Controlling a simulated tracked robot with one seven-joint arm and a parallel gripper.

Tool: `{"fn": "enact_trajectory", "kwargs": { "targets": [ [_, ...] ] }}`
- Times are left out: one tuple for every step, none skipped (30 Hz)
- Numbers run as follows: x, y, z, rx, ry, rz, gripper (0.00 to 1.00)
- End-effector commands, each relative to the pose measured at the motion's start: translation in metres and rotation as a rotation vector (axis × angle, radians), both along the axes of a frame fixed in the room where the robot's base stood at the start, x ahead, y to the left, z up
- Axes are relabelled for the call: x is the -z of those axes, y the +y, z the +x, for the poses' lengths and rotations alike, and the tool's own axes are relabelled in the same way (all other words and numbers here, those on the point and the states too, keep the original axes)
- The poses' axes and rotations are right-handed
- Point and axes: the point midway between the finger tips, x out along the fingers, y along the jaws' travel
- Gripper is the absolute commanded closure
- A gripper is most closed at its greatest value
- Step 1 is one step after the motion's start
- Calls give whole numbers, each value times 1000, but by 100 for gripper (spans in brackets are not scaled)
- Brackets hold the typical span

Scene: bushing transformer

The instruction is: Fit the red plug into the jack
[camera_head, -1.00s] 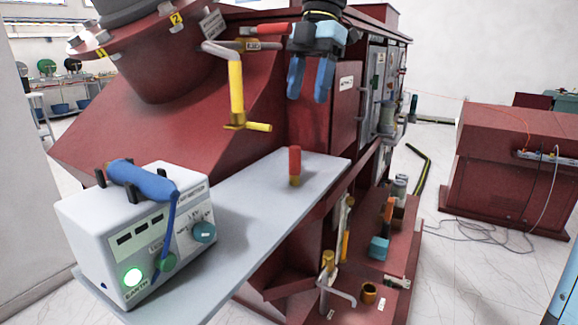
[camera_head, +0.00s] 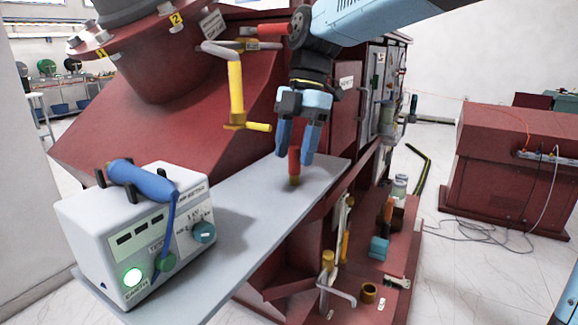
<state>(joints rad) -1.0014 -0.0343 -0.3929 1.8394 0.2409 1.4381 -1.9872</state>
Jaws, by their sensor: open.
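The red plug (camera_head: 294,162), with a brass-coloured lower end, stands upright on the grey shelf (camera_head: 245,215). My gripper (camera_head: 295,158) points down with its two blue fingers open. The fingertips are on either side of the plug's upper part in the picture; I cannot tell whether they touch it. A white tester box (camera_head: 125,235) stands on the shelf's near left end. It has a green-lit EARTH socket (camera_head: 132,277), a green plug (camera_head: 165,262) on a blue lead and a teal knob (camera_head: 203,232). I cannot tell which socket is the jack.
A yellow crank handle (camera_head: 237,90) hangs left of my gripper, close to it in the picture. The red transformer body (camera_head: 170,130) rises behind the shelf. A blue probe (camera_head: 143,180) lies on top of the tester. The shelf between tester and plug is clear.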

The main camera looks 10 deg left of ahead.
Motion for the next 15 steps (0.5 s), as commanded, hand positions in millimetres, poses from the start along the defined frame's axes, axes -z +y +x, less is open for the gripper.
{"fn": "enact_trajectory", "kwargs": {
  "targets": [
    [7,1,-2,-1,2,-2,45],
    [10,2,-3,-2,2,-2,45],
    [14,2,-4,-1,2,-1,45],
    [17,3,-4,-1,2,-1,45],
    [19,3,-5,-1,2,-1,45],
    [20,3,-5,-1,2,-1,45],
    [21,3,-5,0,1,-1,45],
    [22,3,-5,0,1,-1,45],
    [22,3,-5,0,0,0,45],
    [22,3,-5,0,0,0,45],
    [22,3,-5,0,0,0,45],
    [22,3,-5,0,0,0,45],
    [22,3,-5,0,0,0,45],
    [22,3,-5,0,0,0,45],
    [22,3,-5,0,0,0,49]
  ]
}}
